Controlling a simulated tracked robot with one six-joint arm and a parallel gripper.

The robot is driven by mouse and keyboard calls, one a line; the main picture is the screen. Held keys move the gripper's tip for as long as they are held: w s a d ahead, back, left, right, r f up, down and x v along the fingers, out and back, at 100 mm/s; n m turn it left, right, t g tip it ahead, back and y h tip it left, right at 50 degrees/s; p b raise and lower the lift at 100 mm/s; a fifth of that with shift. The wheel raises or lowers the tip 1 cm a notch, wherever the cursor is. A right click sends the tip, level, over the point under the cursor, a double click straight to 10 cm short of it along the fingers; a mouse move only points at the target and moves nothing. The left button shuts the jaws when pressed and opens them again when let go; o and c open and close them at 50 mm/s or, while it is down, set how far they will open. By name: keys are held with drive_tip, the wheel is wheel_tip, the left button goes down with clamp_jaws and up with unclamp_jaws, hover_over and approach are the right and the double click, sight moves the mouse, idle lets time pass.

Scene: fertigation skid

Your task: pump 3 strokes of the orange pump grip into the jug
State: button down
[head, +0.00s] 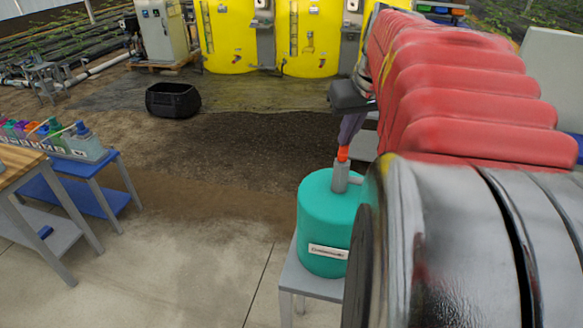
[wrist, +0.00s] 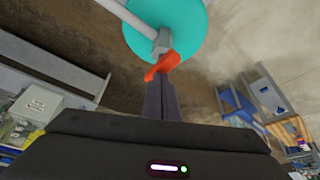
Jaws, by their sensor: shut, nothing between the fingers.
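The orange pump grip (head: 343,153) tops a grey pump on a teal drum (head: 322,225), which stands on a grey stand. It also shows in the wrist view (wrist: 163,66), with the grey pump head and spout (wrist: 140,22) beyond it. My gripper (head: 347,138) points down just above the grip. Its dark fingers are shut together and empty, and in the wrist view my gripper (wrist: 161,82) has its tips right at the grip. I cannot tell whether they touch it. I cannot make out the jug; my arm hides the area right of the drum.
A blue bench with a rack of coloured bottles (head: 75,142) is at the left, beside a wooden-topped table (head: 15,165). A black tub (head: 172,99) lies on the ground behind. Yellow tanks (head: 310,38) stand at the back. The floor left of the drum is clear.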

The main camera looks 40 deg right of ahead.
drive_tip(key=shift+r, duration=1.75)
drive_tip(key=shift+f, duration=2.25)
drive_tip(key=shift+r, duration=2.25)
